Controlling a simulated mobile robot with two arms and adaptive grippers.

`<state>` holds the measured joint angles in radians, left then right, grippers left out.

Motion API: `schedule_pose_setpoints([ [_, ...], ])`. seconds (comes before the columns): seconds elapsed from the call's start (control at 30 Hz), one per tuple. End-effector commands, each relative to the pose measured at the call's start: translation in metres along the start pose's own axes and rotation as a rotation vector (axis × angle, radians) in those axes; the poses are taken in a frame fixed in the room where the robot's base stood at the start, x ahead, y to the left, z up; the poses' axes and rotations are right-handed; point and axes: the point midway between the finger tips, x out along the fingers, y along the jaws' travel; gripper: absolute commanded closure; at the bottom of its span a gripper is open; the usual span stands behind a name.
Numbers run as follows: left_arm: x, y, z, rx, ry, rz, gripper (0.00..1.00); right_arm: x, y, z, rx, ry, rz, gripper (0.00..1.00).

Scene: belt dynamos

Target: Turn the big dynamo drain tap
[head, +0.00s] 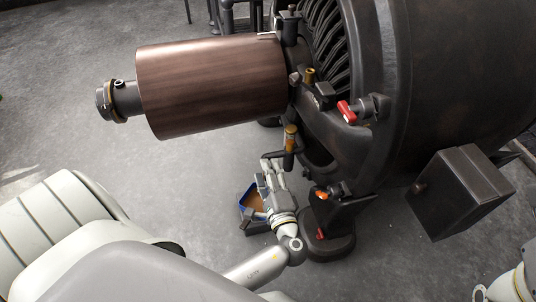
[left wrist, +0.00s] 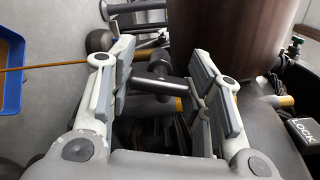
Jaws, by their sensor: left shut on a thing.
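The big dynamo (head: 440,70) fills the right of the head view, with its brown drum (head: 210,85) reaching left. My left gripper (head: 273,165) is low beside the dynamo's base, under a pipe with a brass collar (head: 290,138). In the left wrist view its two fingers (left wrist: 167,90) are shut on a short dark metal bar, which I take for the drain tap handle (left wrist: 172,87). The bar lies crosswise between the pads. In the head view the handle is hidden by the gripper.
A blue tray with a brown inside (head: 258,200) stands on the floor behind the left gripper. A red lever (head: 347,112) and an orange knob (head: 322,194) stick out from the dynamo. A dark box (head: 460,190) juts out at the right. The floor at the left is clear.

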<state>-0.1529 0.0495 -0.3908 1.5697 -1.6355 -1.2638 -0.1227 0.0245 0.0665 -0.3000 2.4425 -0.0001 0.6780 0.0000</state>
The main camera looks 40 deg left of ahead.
Motion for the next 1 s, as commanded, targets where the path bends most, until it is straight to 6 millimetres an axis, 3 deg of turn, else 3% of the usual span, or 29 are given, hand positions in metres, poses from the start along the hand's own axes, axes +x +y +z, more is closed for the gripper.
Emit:
schedule_pose_setpoints([
  [0.33,0.0002,0.0011,0.0006,-0.107,-0.002,0.001,0.78,0.0050,-0.0009,-0.0009,-0.003,0.026,-0.009,0.60],
  [0.8,0.0003,0.0009,0.0008,-0.118,-0.002,0.001,0.78,0.0057,-0.0007,-0.0011,-0.003,0.030,-0.008,0.60],
  [0.83,0.0003,0.0009,0.0008,-0.118,-0.002,0.001,0.52,0.0056,-0.0007,-0.0011,-0.003,0.030,-0.008,0.60],
  [1.0,0.0002,0.0008,0.0006,-0.117,-0.001,0.001,0.32,0.0053,-0.0007,-0.0010,-0.003,0.030,-0.007,0.60],
])
